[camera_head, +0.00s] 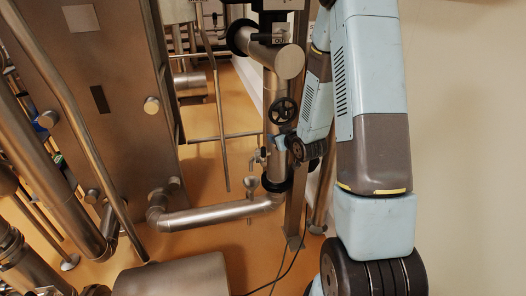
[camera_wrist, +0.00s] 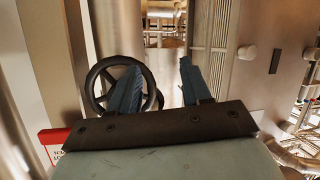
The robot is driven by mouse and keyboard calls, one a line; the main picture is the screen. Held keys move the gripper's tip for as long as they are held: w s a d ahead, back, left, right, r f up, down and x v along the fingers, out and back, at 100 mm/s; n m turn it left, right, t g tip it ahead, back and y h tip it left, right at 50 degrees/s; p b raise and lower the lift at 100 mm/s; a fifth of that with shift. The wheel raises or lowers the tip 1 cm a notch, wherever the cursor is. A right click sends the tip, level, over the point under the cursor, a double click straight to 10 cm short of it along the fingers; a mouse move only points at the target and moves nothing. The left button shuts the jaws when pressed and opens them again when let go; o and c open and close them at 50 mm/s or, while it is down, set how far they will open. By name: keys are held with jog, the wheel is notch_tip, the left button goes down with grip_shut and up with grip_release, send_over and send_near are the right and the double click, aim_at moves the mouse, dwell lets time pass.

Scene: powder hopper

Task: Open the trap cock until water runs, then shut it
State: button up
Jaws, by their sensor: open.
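My gripper (camera_wrist: 157,62) is open, its two blue fingers apart with nothing between them. In the head view my gripper (camera_head: 276,142) is small, beside the vertical steel pipe and just below the black handwheel (camera_head: 283,110). In the wrist view the handwheel (camera_wrist: 96,82) is behind the left finger, which hides part of it; I cannot tell whether they touch. A small cock-like fitting (camera_head: 260,156) is on the left of the pipe, below my gripper, above a small funnel (camera_head: 250,183). It is too small to read its lever position. I see no running water.
The vertical pipe (camera_head: 276,88) bends at its foot into a horizontal pipe (camera_head: 220,214). A large steel vessel (camera_head: 100,50) stands on the left. A thin cable (camera_head: 288,262) hangs near the floor. A red label (camera_wrist: 54,136) is at lower left in the wrist view.

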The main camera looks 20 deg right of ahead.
notch_tip(320, 180, down, 6)
jog(key=t+y, duration=0.1)
jog(key=t, duration=0.1)
jog(key=m+t, duration=0.1)
jog(key=t, duration=0.1)
send_near(264, 152)
jog(key=shift+y, duration=0.3)
jog(key=x, duration=1.1)
jog(key=shift+w+d, duration=0.2)
jog(key=shift+c, duration=0.5)
grip_shut()
jog(key=shift+a, duration=0.15)
